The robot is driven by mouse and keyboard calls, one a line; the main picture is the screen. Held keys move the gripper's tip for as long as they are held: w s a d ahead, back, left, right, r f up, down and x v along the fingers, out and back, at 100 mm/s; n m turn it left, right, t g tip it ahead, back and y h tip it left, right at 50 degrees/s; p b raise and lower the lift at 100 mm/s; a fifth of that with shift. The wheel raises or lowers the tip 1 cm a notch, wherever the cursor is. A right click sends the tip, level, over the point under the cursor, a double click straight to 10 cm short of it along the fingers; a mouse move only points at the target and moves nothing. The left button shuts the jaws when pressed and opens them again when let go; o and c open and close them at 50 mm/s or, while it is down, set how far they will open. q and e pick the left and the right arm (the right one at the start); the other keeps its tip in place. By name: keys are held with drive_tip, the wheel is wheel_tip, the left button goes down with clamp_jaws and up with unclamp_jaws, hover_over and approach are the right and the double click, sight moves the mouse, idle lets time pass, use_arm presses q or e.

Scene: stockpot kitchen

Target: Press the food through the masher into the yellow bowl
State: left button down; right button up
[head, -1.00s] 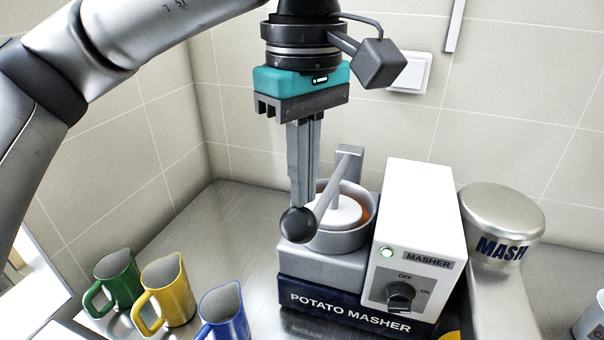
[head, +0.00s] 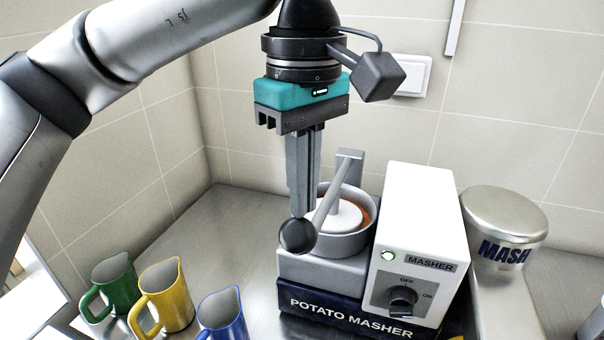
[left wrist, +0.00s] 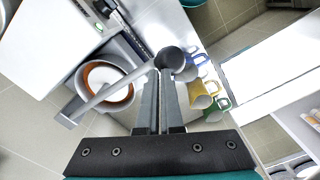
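The potato masher (head: 337,311) stands on the counter with a grey pot (head: 365,238) on its left part. A white disc (head: 335,217) sits inside the pot, over orange food (head: 368,210). A grey lever (head: 328,190) slopes across the pot to a dark ball knob (head: 297,235) at its near end. My left gripper (head: 304,215) points down with its fingers together, tips at the top of the knob; it is not around it. The left wrist view shows the knob (left wrist: 170,59) just beyond the fingertips. A sliver of yellow (head: 456,338) shows at the bottom edge, perhaps the yellow bowl. My right gripper is out of view.
A white control box (head: 415,235) with a lit green lamp and a dial stands right of the pot. A metal tin marked MASH (head: 503,232) is behind right. Green (head: 112,280), yellow (head: 167,290) and blue (head: 222,315) mugs stand at front left. Tiled walls close the back.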

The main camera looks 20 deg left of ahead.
sight(303, 221)
use_arm(q)
drive_tip(key=shift+f+b, duration=1.9)
drive_tip(key=shift+f, duration=0.3)
idle(2.9)
drive_tip(key=shift+r, duration=0.1)
idle(2.8)
